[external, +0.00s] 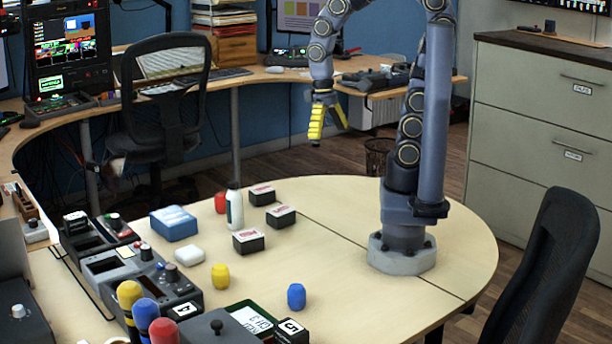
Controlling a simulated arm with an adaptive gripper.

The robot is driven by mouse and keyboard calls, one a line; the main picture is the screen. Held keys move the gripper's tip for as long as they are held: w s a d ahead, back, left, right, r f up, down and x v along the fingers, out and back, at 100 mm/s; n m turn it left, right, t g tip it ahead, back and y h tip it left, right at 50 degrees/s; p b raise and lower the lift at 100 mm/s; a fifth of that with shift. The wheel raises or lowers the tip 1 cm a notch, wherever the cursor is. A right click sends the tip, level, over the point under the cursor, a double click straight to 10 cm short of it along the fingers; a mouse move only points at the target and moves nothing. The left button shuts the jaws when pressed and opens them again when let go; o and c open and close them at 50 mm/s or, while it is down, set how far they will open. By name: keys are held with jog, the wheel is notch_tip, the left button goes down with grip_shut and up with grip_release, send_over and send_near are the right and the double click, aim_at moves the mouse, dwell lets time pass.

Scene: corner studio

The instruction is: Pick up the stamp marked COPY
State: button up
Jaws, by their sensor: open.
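Three small black blocks with white tops and red print stand on the round table: a rear one (262,194), a middle one (281,216) and a front one (248,241). They look like stamps. Their print is too small to read, so I cannot tell which is marked COPY. My gripper (330,130), with yellow finger pads, is open and empty. It points down, high in the picture and apart from all three blocks.
A white bottle (234,207) and a red piece (220,203) stand close to the blocks. A blue box (174,223), white case (189,256), yellow piece (221,276) and blue piece (296,296) are around them. Control boxes (139,273) line the left.

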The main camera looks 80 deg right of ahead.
jog(key=w+d+f+m, duration=0.3)
jog(key=w+f+m, duration=0.1)
jog(key=w+m, duration=0.2)
jog(key=m+t+h, duration=0.1)
jog(key=m+t, duration=0.1)
jog(key=m, duration=1.2)
send_over(281, 210)
notch_tip(281, 210, down, 16)
jog(key=shift+d+r, duration=0.1)
jog(key=shift+d, duration=0.05)
jog(key=shift+d+f+m, duration=0.2)
jog(key=shift+f+m, duration=0.2)
jog(key=shift+f, duration=0.25)
jog(key=f, duration=0.6)
jog(key=shift+a+f, duration=0.1)
jog(key=shift+a, duration=0.2)
jog(key=shift+f, duration=0.4)
jog(key=c, duration=1.2)
